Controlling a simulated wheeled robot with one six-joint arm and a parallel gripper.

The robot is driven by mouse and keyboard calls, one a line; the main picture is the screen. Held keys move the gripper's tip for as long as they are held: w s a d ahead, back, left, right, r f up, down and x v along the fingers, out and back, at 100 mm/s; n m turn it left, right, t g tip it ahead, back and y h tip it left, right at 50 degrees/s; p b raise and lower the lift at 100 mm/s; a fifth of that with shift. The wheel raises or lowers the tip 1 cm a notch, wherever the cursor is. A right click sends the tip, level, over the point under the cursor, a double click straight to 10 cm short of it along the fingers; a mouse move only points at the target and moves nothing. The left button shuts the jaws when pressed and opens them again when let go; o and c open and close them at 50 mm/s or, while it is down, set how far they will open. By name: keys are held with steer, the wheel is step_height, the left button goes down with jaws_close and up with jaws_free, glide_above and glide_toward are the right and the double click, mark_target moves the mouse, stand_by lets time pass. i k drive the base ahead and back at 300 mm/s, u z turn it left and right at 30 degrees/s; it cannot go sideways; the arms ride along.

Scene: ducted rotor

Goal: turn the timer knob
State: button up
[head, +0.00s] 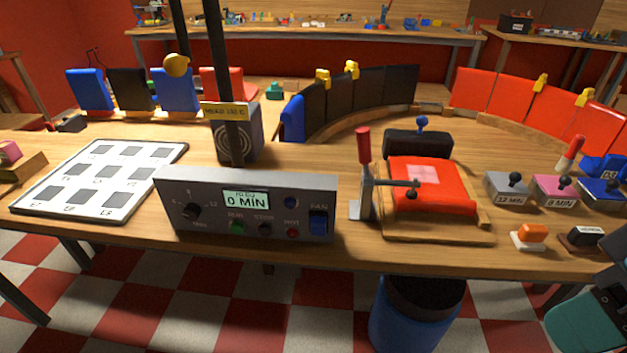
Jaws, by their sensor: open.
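The timer knob (190,211) is a small dark round knob at the left of the grey control box (262,232). A scale with 4, 8 and 12 and the label "MIN" surrounds it. The box's green display (245,199) reads "0 MIN". Below the display are a green button (237,227), a dark button (265,229) and a red button (292,233). A blue fan switch (318,222) is at the right. A teal and dark part of my arm shows at the lower right, well away from the knob. My gripper's fingertips are not in view.
A white board with grey squares (120,151) lies left of the box. A dark post (222,80) rises behind it. A red-handled clamp (364,160) and a red pad on a wooden board (440,232) stand to its right. The space in front of the knob looks clear.

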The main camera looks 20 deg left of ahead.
mark_target(191, 212)
steer(key=u, duration=1.15)
steer(key=k, duration=0.5)
steer(key=u, duration=2.7)
steer(key=i, duration=1.7)
steer(key=z, duration=2.3)
